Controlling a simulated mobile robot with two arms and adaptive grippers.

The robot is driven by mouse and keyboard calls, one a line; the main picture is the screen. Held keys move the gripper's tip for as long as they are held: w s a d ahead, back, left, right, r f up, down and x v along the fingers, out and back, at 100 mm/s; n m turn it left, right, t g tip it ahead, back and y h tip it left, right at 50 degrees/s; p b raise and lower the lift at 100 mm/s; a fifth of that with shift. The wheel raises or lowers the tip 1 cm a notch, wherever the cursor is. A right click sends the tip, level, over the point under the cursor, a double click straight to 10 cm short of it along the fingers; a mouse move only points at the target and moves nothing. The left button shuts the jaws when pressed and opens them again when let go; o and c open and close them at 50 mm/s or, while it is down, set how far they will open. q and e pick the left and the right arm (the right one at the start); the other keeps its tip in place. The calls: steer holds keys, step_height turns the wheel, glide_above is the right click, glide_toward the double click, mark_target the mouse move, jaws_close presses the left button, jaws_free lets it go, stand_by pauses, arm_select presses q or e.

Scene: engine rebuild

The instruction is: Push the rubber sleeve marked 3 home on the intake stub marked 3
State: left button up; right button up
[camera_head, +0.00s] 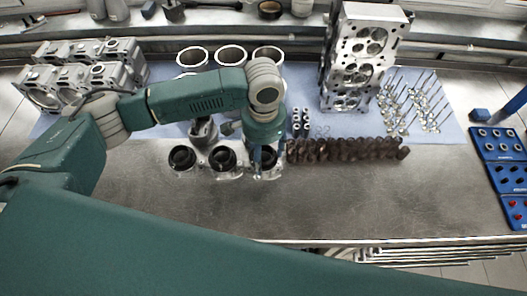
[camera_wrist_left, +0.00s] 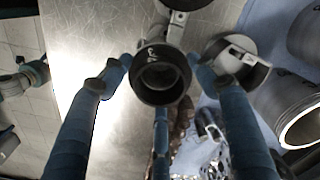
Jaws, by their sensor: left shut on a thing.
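My left gripper (camera_head: 263,158) points down at the right end of the row of intake stubs on the metal bench. Its blue fingers are shut around a black rubber sleeve (camera_wrist_left: 160,75), which shows open end up in the left wrist view. Two other black sleeves, a left one (camera_head: 182,158) and a middle one (camera_head: 222,158), sit in line to the left. My right gripper is not in view.
Cylinder liners (camera_head: 231,55) and a piston (camera_head: 203,130) stand behind the row. A dark camshaft-like row of springs (camera_head: 345,149) lies close to the right. A cylinder head (camera_head: 362,50) and valves (camera_head: 415,105) are further right. The bench front (camera_head: 330,205) is clear.

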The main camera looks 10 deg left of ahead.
arm_select(q)
steer(key=shift+s+f, duration=0.1)
steer(key=shift+f, duration=0.45)
steer(key=o, duration=1.2)
steer(key=shift+r, duration=0.1)
step_height(320, 180, up, 3)
steer(key=p, duration=0.2)
steer(key=shift+f+p, duration=0.2)
steer(key=shift+p, duration=0.2)
steer(key=shift+r, duration=2.45)
